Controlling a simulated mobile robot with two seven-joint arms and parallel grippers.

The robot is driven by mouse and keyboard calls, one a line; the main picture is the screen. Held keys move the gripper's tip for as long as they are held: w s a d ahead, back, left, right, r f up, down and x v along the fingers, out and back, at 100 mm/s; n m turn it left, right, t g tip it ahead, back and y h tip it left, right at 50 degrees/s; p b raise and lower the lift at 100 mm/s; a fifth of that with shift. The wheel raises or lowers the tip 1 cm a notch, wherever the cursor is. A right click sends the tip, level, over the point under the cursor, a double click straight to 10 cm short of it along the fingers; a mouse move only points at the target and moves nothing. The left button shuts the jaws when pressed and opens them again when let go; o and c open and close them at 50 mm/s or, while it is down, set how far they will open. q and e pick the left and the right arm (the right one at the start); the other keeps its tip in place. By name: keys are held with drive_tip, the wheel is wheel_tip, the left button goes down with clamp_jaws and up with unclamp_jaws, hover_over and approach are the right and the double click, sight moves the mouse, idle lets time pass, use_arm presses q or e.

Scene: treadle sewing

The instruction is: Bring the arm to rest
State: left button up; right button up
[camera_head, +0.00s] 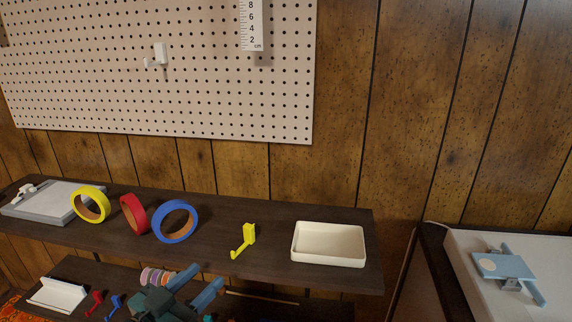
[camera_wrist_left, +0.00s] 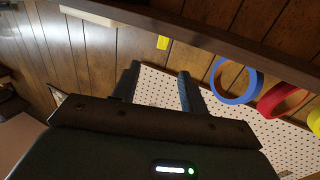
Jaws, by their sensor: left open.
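My left gripper (camera_head: 208,279) is low in the head view, in front of the shelf's front edge and over the lower surface. Its two blue-grey fingers point up and to the right. In the left wrist view the left gripper (camera_wrist_left: 158,78) has its fingers spread, with nothing between them but the pegboard behind. It touches nothing that I can see. My right gripper is not in view.
On the dark shelf (camera_head: 270,225) are yellow (camera_head: 90,204), red (camera_head: 134,214) and blue (camera_head: 175,221) tape rolls, a yellow hook (camera_head: 244,241) and a cream tray (camera_head: 328,244). A pegboard (camera_head: 200,90) hangs behind. Small red (camera_head: 95,302) and blue (camera_head: 114,306) hooks lie below.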

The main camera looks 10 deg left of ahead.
use_arm(q)
drive_tip(key=s+d+f+n+g+y, duration=0.1)
drive_tip(key=s+d+f, duration=0.25)
drive_tip(key=s, duration=0.35)
drive_tip(key=s+d+f+n+g+y, duration=0.1)
drive_tip(key=s+d+f, duration=0.1)
drive_tip(key=s+f, duration=0.35)
drive_tip(key=r+g+p, duration=0.1)
drive_tip(key=p, duration=0.5)
drive_tip(key=r+g+p, duration=0.1)
drive_tip(key=r+p, duration=0.1)
drive_tip(key=p, duration=0.4)
drive_tip(key=d+r+g+y+p, duration=0.1)
drive_tip(key=r+p, duration=0.1)
drive_tip(key=p, duration=0.4)
drive_tip(key=shift+s+r+m+g, duration=0.1)
drive_tip(key=shift+r+m+g, duration=0.2)
drive_tip(key=shift+g, duration=0.1)
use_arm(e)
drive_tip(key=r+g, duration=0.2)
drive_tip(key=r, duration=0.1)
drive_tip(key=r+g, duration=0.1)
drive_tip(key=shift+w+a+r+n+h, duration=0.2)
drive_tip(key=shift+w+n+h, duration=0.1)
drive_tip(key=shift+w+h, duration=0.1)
